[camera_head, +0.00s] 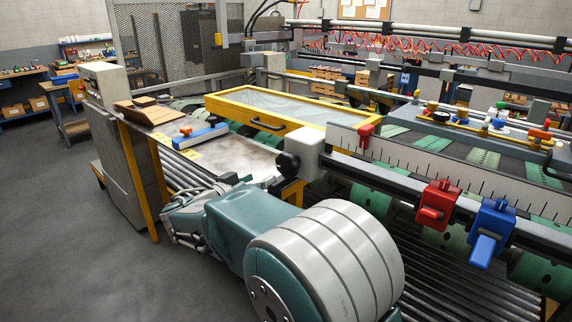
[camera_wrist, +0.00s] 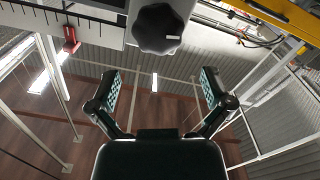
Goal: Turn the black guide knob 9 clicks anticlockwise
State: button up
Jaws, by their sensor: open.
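The black guide knob (camera_head: 288,164) sticks out from the left side of a white block (camera_head: 308,150) at the end of the guide rail. In the wrist view the lobed black knob (camera_wrist: 158,28) is at the top centre, with a white mark on the right of its face. My gripper (camera_wrist: 159,82) is open and empty in the wrist view, its two padded fingers spread apart. The knob lies beyond the fingertips, above the gap between them, and nothing touches it.
A red clamp (camera_head: 437,204) and a blue clamp (camera_head: 490,232) hang on the rail to the right. A yellow-framed clear guard (camera_head: 262,108) lies behind the knob. A blue-and-white tool (camera_head: 200,136) rests on the metal feed table (camera_head: 235,155). Grey floor is free at left.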

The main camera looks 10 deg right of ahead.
aim_at(283, 166)
jog(key=x, duration=0.9)
jog(key=shift+s, duration=0.1)
jog(key=shift+a, duration=0.1)
jog(key=shift+a, duration=0.1)
jog(key=shift+s, duration=0.1)
jog(key=c, duration=0.8)
